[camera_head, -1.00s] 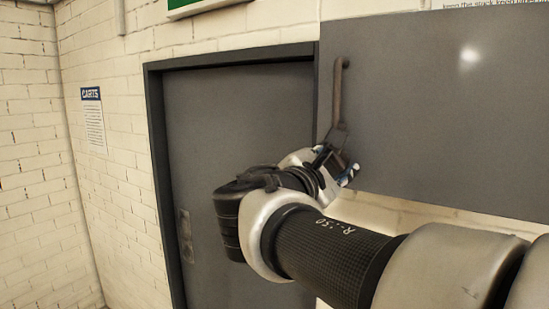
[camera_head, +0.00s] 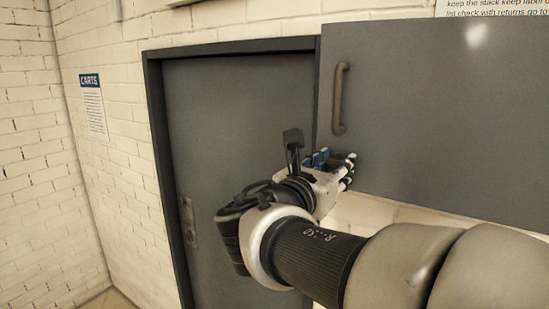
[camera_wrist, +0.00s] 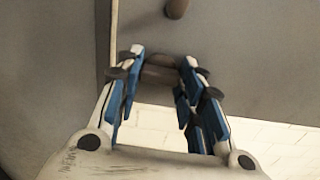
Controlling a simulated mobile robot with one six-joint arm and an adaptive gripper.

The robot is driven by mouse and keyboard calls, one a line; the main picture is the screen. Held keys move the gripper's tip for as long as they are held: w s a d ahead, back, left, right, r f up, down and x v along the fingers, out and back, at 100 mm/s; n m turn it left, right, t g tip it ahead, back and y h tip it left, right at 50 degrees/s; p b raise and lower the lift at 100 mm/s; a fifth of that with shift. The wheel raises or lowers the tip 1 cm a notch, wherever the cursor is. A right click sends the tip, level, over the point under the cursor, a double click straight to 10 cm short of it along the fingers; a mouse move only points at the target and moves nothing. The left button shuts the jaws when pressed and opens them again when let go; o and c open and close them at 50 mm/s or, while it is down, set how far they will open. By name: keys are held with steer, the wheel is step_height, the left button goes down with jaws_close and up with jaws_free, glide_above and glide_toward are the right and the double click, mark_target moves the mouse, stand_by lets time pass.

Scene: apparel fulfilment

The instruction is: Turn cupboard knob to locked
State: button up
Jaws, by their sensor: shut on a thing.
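The grey cupboard (camera_head: 440,110) hangs on the wall at the right in the head view, its door closed. A brown knob (camera_wrist: 158,72) sits near its lower left corner. My gripper (camera_head: 336,161) is at that corner, and its blue-and-white fingers (camera_wrist: 158,78) are shut on the knob in the wrist view, one on each side. The fingers hide most of the knob in the head view. I cannot tell from the knob which way it is set. A vertical brown pull handle (camera_head: 338,100) is above the knob; its lower end (camera_wrist: 176,8) shows in the wrist view.
A grey door (camera_head: 235,110) in a dark frame is left of the cupboard, behind my arm. White brick wall (camera_head: 115,170) with a "CARTS" notice (camera_head: 93,105) is further left. Another notice (camera_head: 495,8) is above the cupboard. Bare wall lies below the cupboard.

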steer(key=shift+n, duration=0.3)
stand_by(0.4)
steer(key=o, duration=1.1)
steer(key=shift+c, duration=0.2)
steer(key=v, duration=1.2)
